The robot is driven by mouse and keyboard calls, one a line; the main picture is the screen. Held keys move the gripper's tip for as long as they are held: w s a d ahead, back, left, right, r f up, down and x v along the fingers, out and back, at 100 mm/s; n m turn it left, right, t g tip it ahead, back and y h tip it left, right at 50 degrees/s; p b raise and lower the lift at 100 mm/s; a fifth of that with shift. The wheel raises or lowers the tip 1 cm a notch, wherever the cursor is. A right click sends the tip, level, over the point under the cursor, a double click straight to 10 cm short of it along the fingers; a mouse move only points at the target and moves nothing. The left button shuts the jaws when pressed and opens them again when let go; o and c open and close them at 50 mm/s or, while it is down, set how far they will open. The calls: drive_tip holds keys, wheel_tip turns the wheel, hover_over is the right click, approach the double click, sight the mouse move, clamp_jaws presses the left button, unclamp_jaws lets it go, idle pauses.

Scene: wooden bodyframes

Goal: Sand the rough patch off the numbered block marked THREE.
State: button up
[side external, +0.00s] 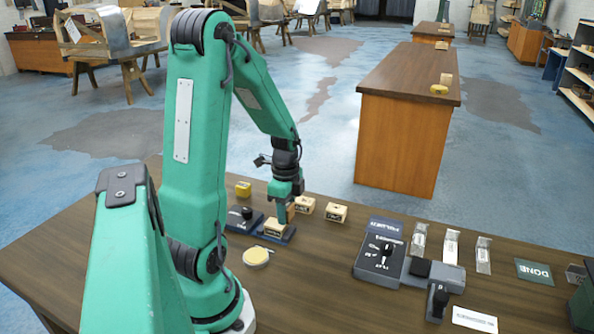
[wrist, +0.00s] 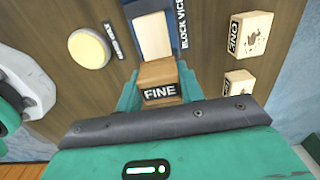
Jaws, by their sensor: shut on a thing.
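My gripper (side external: 287,190) is shut on a brown sanding block labelled FINE (wrist: 160,85). In the side view the gripper hangs just behind the vice, with the sanding block (side external: 290,212) pointing down. A pale wooden block (wrist: 152,35) sits in the dark blue vice (side external: 285,239) labelled BLOCK VICE. In the wrist view its near end is hidden by the sanding block. Its number cannot be read, and the visible part of its top looks plain. Two other pale blocks stand beside the vice, one with a dark patch on top (wrist: 256,37), the other (wrist: 240,84) with a small mark.
A yellow block (side external: 243,188) stands at the back left. A round cream pad (side external: 256,256) lies in front of the vice.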

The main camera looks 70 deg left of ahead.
drive_tip(key=shift+r, duration=2.85)
drive_tip(key=shift+d, duration=0.1)
drive_tip(key=shift+w+d+r, duration=0.15)
drive_tip(key=shift+w+d, duration=0.1)
drive_tip(key=shift+w, duration=0.35)
drive_tip(key=w+d+r+n, duration=0.3)
drive_tip(key=w+d, duration=0.4)
drive_tip(key=d, duration=0.3)
drive_tip(key=w+d+r+n, duration=0.4)
drive_tip(key=w+d+n, duration=0.2)
drive_tip(key=w+d, duration=0.2)
drive_tip(key=shift+w+d, duration=0.25)
drive_tip(key=shift+d, duration=0.95)
